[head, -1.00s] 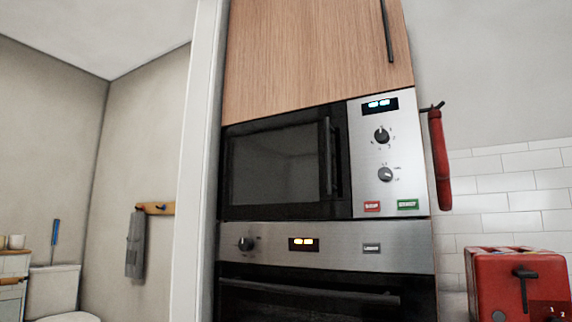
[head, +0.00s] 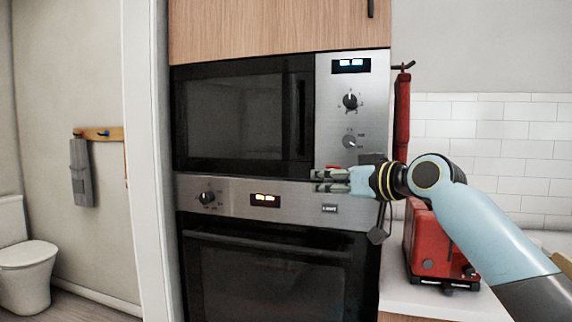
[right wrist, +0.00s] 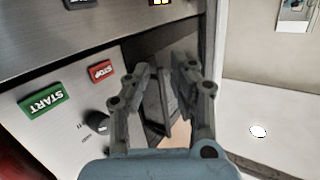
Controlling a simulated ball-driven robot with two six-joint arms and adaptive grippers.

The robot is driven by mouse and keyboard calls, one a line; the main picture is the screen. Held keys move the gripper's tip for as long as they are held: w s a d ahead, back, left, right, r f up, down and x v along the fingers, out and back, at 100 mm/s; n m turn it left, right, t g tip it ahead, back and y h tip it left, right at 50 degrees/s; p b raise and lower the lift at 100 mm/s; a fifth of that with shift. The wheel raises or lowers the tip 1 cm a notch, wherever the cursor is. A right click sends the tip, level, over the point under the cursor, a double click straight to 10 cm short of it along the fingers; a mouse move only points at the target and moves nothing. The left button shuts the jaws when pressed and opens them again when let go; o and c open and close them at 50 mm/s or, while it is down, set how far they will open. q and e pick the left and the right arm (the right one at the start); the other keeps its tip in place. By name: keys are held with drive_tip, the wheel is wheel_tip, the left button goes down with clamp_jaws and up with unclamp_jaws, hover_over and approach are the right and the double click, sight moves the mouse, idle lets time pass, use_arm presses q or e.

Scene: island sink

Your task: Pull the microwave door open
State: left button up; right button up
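The microwave (head: 245,118) is built into a tall cabinet, and its dark glass door looks shut. Its upright black handle (head: 301,115) is on the door's right side, beside the steel control panel (head: 333,110). My right gripper (head: 318,181) points left, in front of the panel's bottom edge and just right of the handle's lower end. Its fingers are apart. In the right wrist view, upside down, a dark bar, apparently the handle (right wrist: 157,103), shows between the open fingers (right wrist: 162,68); I cannot tell whether they touch it. My left gripper is not in view.
The oven (head: 275,270) is below the microwave. A red toaster (head: 428,240) stands on the counter (head: 440,300) under my right arm. A red object (head: 402,115) hangs on the cabinet's right side. A white post (head: 145,150) borders the cabinet's left.

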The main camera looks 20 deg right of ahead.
drive_tip(key=n+t+p, duration=0.1)
drive_tip(key=t+p, duration=0.1)
approach(295, 114)
drive_tip(key=p+x, duration=0.2)
drive_tip(key=x, duration=0.8)
drive_tip(key=shift+w+r, duration=0.1)
drive_tip(key=shift+w, duration=0.2)
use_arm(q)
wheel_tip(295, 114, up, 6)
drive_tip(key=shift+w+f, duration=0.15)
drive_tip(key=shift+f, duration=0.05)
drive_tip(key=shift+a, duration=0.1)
use_arm(e)
drive_tip(key=shift+c, duration=0.4)
clamp_jaws()
drive_tip(key=shift+w+a, duration=0.1)
